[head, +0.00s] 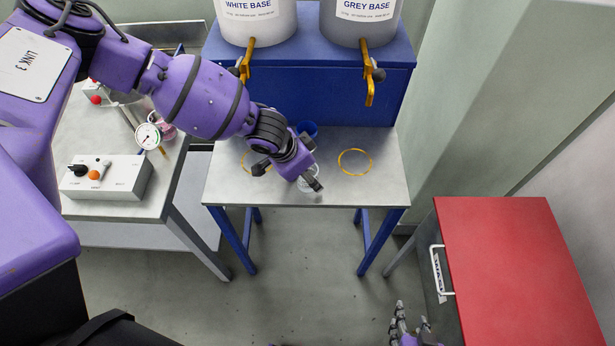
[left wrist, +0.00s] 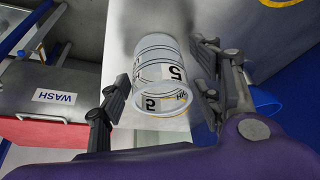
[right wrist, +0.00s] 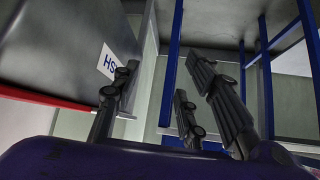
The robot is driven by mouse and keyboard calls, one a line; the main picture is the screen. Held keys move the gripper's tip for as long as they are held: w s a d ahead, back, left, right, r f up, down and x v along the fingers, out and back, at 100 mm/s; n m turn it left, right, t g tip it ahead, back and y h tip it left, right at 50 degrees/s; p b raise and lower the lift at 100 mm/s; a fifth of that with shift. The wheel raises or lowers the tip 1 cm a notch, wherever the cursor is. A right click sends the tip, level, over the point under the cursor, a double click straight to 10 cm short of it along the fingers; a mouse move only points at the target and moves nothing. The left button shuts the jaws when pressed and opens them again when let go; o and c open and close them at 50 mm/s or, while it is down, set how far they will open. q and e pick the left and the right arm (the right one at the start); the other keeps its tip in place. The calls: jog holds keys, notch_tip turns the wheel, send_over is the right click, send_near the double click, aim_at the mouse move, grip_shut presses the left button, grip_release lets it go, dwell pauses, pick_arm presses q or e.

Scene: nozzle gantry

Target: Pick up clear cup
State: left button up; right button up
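The clear cup (head: 308,185) stands on the small grey table, partly hidden by my left gripper (head: 314,176). In the left wrist view the clear cup (left wrist: 160,72) has black markings and sits between the two spread fingers of my left gripper (left wrist: 163,88). Small gaps seem to show between cup and fingers, so I see no clear grip. My right gripper (head: 408,322) is low at the bottom of the head view, away from the cup. In the right wrist view its fingers (right wrist: 165,100) are apart with nothing between them.
A blue cup (head: 307,128) stands behind my left gripper. The table (head: 330,191) has yellow rings, one bare (head: 355,162). Two base tanks with yellow taps (head: 369,85) stand behind. A red-topped cabinet (head: 515,270) is right; a bench with a control box (head: 105,178) is left.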

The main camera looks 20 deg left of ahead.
pick_arm(q)
jog(key=c, duration=0.8)
